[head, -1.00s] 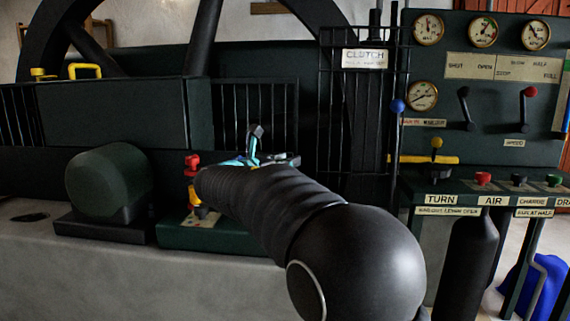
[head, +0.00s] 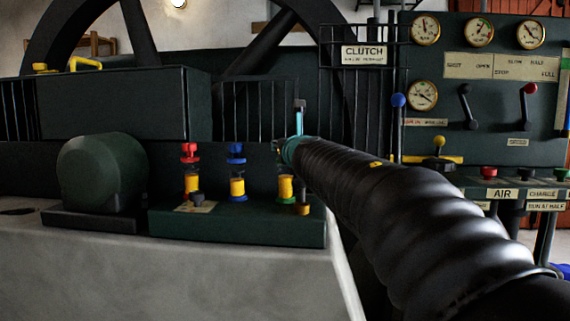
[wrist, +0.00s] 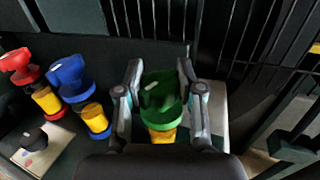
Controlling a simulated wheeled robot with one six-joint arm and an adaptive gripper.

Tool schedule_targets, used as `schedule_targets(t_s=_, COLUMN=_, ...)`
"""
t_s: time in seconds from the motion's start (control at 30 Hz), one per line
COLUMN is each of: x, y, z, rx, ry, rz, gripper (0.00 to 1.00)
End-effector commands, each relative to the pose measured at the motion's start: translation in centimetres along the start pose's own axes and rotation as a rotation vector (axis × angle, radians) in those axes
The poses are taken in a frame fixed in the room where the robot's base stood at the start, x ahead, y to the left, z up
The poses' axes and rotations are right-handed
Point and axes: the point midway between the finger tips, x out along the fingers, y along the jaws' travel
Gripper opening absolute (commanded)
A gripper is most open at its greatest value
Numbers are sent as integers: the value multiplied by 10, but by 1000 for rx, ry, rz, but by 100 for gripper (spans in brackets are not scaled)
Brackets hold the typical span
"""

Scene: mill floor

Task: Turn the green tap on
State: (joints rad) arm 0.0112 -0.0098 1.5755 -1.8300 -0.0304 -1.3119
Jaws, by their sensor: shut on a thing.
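The green tap (wrist: 160,97) is a green handle on a yellow body, between my gripper's fingers in the wrist view. My gripper (wrist: 160,90) has one finger on each side of the green handle and is shut on it. In the head view my arm hides the green handle; the yellow body and green base of the tap (head: 286,190) show below. The gripper's teal part (head: 292,148) shows above it.
A red tap (head: 190,172) and a blue tap (head: 237,172) stand to the left on the same dark green box (head: 240,228). A dark rounded housing (head: 102,175) is further left. A lever and gauge panel (head: 490,90) stands to the right.

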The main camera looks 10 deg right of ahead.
Motion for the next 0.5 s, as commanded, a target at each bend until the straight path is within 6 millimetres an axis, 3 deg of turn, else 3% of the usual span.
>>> schedule_targets(t_s=0.5, x=2, y=-2, z=0, rx=0, ry=-3, rz=362, gripper=2)
